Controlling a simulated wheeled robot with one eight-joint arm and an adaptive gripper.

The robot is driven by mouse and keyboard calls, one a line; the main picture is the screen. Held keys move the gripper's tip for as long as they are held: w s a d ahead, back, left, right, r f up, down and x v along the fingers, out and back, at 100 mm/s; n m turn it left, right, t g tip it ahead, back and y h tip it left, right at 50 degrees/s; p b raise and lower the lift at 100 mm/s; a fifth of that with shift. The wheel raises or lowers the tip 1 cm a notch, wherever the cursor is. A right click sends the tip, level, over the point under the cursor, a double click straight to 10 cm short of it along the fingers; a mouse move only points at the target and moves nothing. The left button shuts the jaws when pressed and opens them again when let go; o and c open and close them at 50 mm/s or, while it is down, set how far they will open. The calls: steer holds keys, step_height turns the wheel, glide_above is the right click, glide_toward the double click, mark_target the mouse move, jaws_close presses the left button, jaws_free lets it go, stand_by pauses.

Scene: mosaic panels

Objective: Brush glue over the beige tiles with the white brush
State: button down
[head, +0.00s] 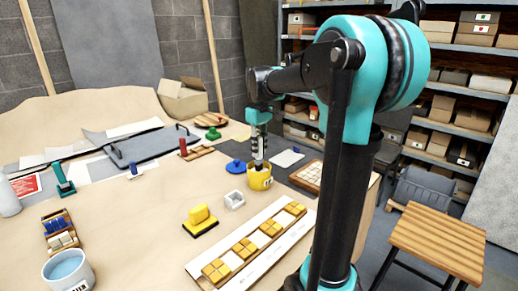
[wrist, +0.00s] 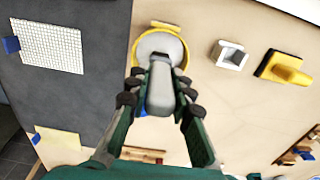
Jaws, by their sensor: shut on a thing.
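My gripper (head: 259,133) points down above the yellow glue pot (head: 260,182). It is shut on the pale handle of the white brush (wrist: 160,92). The brush's lower end is at the pot's mouth, and its bristles are hidden. The wrist view also shows the yellow pot (wrist: 181,79) with a pale round inside. The long white panel (head: 193,269) lies at the table's front edge. It carries groups of golden-yellow tiles (head: 216,271) with paler, beige-looking squares (head: 233,260) between them.
A blue round piece (head: 236,166) lies behind the pot. A blue-filled bucket (head: 68,271) stands at front left.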

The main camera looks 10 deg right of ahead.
mark_target(259, 137)
steer(key=shift+f, duration=0.55)
stand_by(1.5)
steer(key=shift+r, duration=0.1)
steer(key=shift+r, duration=3.4)
